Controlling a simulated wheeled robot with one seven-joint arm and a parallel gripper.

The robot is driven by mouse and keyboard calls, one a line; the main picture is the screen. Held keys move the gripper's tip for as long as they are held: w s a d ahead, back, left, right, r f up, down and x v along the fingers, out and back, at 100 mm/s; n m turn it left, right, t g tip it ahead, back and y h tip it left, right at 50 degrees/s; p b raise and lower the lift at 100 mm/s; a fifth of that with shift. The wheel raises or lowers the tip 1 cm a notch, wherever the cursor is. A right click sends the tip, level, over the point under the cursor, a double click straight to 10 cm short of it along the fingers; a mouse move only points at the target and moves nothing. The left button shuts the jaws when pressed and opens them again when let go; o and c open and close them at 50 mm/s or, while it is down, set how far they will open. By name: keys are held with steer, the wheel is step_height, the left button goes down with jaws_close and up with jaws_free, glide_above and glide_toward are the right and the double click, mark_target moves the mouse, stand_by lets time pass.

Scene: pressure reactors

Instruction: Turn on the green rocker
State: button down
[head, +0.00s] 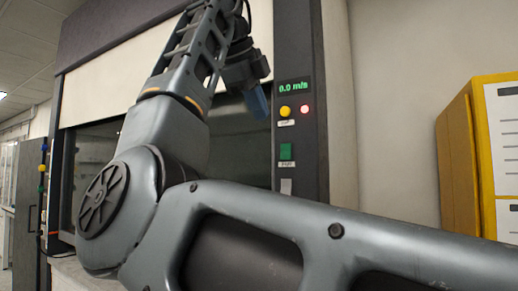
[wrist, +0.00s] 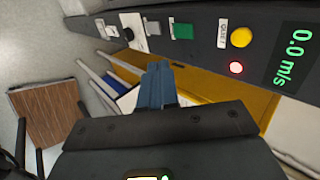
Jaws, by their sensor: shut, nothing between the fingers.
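The green rocker (head: 286,152) is on the dark vertical post of a fume hood, below a yellow button. It also shows in the wrist view (wrist: 183,31), above and slightly right of my fingertips. My gripper (head: 259,103) has blue fingers and is left of the post in the head view, higher than the rocker. In the wrist view my gripper (wrist: 157,66) is shut and empty, with a gap in the picture between its tips and the rocker. The rocker's tilt is too small to tell.
On the same post are the yellow button (head: 285,113), a lit red lamp (head: 305,110), a green display (head: 292,87) reading 0.0 m/s and a pale switch plate (head: 286,186). A yellow cabinet (head: 456,155) stands at the right. The hood's pale sash (head: 110,85) is behind my arm.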

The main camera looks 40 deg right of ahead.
mark_target(286, 152)
steer(key=shift+a, duration=0.1)
steer(key=shift+f, duration=0.1)
steer(key=shift+w+d+r+p+x, duration=0.1)
steer(key=shift+d+r+p+x, duration=0.25)
steer(key=shift+x, duration=1.8)
steer(key=shift+w+d+r+p+x, duration=0.15)
steer(key=shift+d+r+p+x, duration=0.2)
steer(key=shift+x, duration=1.8)
steer(key=shift+w+d+r+p+x, duration=0.1)
steer(key=shift+d+r+p+x, duration=0.2)
steer(key=shift+x, duration=1.9)
